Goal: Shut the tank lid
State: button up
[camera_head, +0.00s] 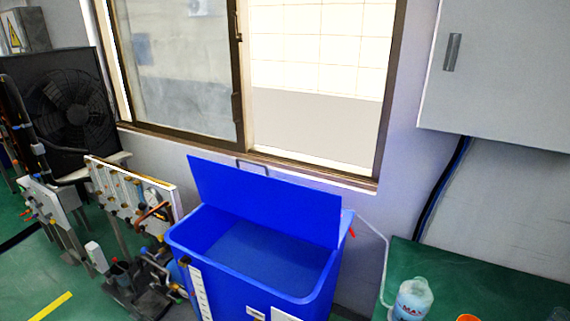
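A blue tank (215,262) stands on the floor below the window, in the lower middle of the head view. Its flat blue lid (265,200) is open and stands tilted up along the tank's far edge. The inside of the tank shows, with a darker blue level surface in it. A pale label strip is on its front left corner. My gripper is not in this view.
Pipework panels (135,200) and a black fan unit (68,108) stand to the left. A green table (480,285) with a clear bottle (412,298) is at the right. A grey wall cabinet (505,75) hangs above it. The window (250,80) is behind the lid.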

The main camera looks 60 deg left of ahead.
aim_at(312, 215)
jog(key=u, duration=2.45)
jog(key=i+j, duration=0.2)
jog(key=i, duration=0.25)
jog(key=i+j+z, duration=0.1)
jog(key=i, duration=0.3)
jog(key=i+j, duration=0.25)
jog(key=i, duration=0.2)
jog(key=z, duration=0.05)
